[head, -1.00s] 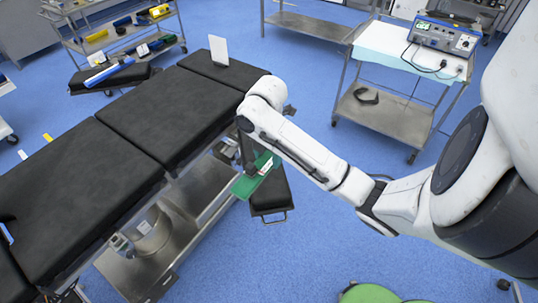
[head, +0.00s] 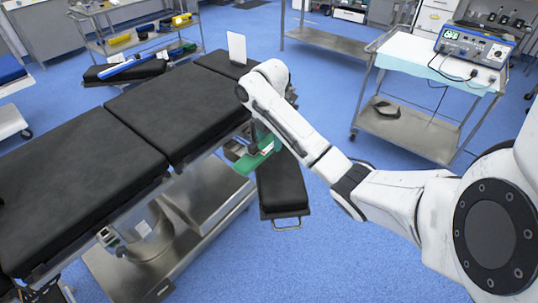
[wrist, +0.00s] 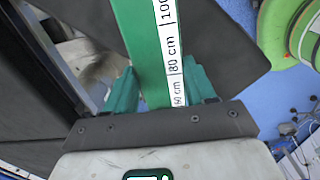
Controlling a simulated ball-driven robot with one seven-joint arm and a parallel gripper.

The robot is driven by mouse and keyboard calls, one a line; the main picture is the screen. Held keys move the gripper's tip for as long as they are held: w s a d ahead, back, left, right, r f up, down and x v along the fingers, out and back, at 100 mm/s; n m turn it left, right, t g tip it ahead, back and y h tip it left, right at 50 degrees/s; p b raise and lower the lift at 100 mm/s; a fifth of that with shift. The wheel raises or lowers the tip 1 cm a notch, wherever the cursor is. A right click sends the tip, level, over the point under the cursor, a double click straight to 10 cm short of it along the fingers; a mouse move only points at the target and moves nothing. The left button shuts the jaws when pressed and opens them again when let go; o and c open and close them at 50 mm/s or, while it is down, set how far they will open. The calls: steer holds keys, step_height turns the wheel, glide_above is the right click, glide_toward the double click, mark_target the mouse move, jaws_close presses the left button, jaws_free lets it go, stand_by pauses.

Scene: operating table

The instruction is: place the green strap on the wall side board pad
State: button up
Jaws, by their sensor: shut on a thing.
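The green strap (head: 256,158), a flat band with a white printed scale, is between the teal fingers of my gripper (wrist: 160,88) in the wrist view, where it also shows (wrist: 147,45). In the head view the strap hangs in the air beside the table's near edge, next to the near black board pad (head: 281,185); my arm hides most of the gripper. Another black board pad (head: 150,71) sticks out on the table's far side, towards the shelves, with a blue strap (head: 126,67) and a small white card on it. I take this as the wall side pad.
The black operating table (head: 150,118) lies between my arm and the far pad. A white upright panel (head: 236,48) stands at its far end. A steel cart (head: 410,130) with a blue device stands right. Blue floor is open between cart and table.

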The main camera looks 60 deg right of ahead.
mark_target(269, 147)
steer(key=shift+w+d+f+b, duration=0.3)
steer(key=shift+d+f+b, duration=0.1)
steer(key=shift+f, duration=0.3)
steer(key=shift+d+f, duration=0.1)
steer(key=shift+f, duration=1.4)
steer(key=shift+f, duration=0.1)
steer(key=o, duration=1.1)
step_height(269, 147, up, 12)
steer(key=p, duration=0.6)
